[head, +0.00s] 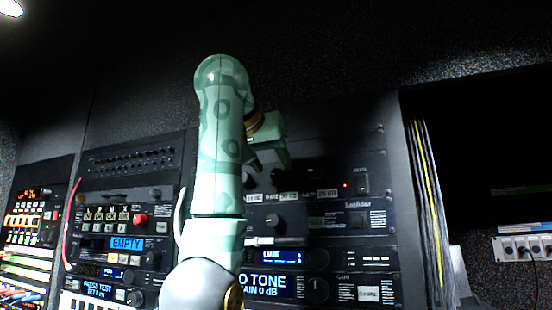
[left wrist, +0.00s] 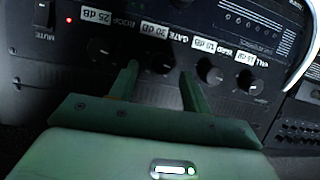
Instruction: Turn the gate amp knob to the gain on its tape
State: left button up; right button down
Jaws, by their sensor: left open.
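The gate amp knob (left wrist: 160,62) is a dark round knob in the left wrist view. The GATE label and a white tape reading 30 dB (left wrist: 155,29) are beside it. A small light mark shows on the knob, but its exact setting is hard to read. My left gripper (left wrist: 160,76) is open, its two green fingers on either side of this knob with visible gaps; I cannot tell how far the tips reach along it. In the head view my left gripper (head: 269,165) is in front of the amp panel, and its hand hides most of the knob row.
Similar knobs flank it: roof with 25 dB tape (left wrist: 102,50), yard with 10 dB tape (left wrist: 210,72) and wall with 15 dB tape (left wrist: 250,83). A mute switch (left wrist: 43,13) and red light are at the row's end. Rack units (head: 320,288) sit below; cables (head: 430,200) hang right.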

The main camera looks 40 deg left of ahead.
aim_at(276, 173)
pick_arm(q)
jog(key=shift+w+a+f+p, duration=0.3)
jog(key=shift+w+a+p, duration=0.3)
jog(key=shift+w, duration=0.25)
jog(key=shift+w+d+f, duration=0.1)
jog(key=shift+w+f, duration=0.05)
jog(key=shift+w+d+f, duration=0.1)
jog(key=shift+w+f, duration=0.05)
jog(key=shift+w, duration=0.2)
pick_arm(e)
jog(key=shift+s+a+r, duration=0.1)
jog(key=shift+a+r, duration=0.25)
jog(key=shift+r, duration=0.3)
jog(key=shift+s+a+r, duration=0.1)
jog(key=shift+a+r, duration=0.2)
jog(key=shift+r, duration=0.3)
pick_arm(q)
jog(key=c, duration=1)
pick_arm(e)
jog(key=shift+d, duration=0.1)
jog(key=shift+w+f, duration=0.1)
jog(key=shift+f, duration=0.1)
